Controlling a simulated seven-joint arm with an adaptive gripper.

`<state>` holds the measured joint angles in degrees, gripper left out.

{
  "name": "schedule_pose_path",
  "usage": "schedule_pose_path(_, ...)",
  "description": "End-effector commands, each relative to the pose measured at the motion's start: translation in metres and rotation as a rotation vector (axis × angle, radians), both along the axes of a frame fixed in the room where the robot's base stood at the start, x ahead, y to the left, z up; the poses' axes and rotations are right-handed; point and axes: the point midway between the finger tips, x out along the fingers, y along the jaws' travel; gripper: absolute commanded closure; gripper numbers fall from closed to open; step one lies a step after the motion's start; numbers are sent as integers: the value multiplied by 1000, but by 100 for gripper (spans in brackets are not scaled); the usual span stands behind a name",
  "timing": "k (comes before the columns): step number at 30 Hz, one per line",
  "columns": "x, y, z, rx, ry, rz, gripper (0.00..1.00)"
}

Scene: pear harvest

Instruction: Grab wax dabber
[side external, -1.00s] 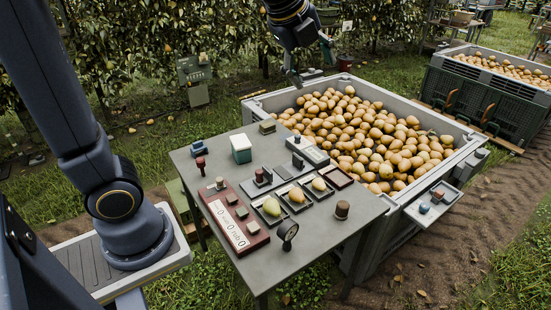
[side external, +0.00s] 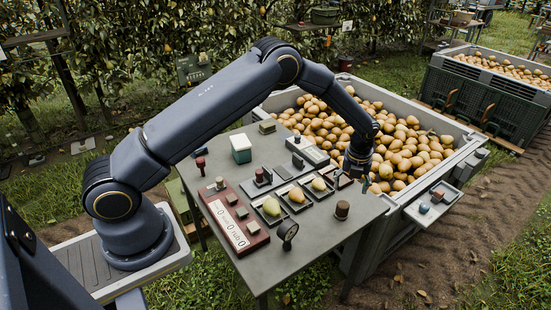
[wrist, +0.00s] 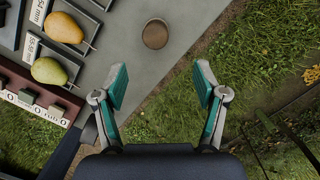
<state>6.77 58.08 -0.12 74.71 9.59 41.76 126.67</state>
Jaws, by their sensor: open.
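A short brown cylinder (side external: 342,209), which looks like the wax dabber, stands upright near the right front edge of the grey table (side external: 320,245). In the wrist view its round top (wrist: 155,33) lies ahead of my fingertips, roughly in line with the gap between them. My gripper (wrist: 160,80) is open and empty, its two teal fingers spread. In the side view my gripper (side external: 357,180) hangs above the table's right edge, behind the brown cylinder and apart from it. Part of the fingers is hard to make out there.
Pears (side external: 271,206) lie in small trays left of the cylinder. A round black-framed instrument (side external: 288,230) stands at the front edge. A reddish counter board (side external: 235,222) and several stampers share the table. A large pear bin (side external: 470,150) adjoins it behind. Bare tabletop surrounds the cylinder.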

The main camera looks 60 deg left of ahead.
Motion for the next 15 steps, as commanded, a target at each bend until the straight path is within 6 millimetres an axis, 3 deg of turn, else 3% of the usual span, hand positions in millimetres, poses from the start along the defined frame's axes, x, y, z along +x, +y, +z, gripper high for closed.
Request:
schedule_pose_path(3,2,2,-28,0,3,0,28)
schedule_pose_path(6,5,4,-44,0,0,0,28)
schedule_pose_path(15,6,10,-71,0,1,1,28)
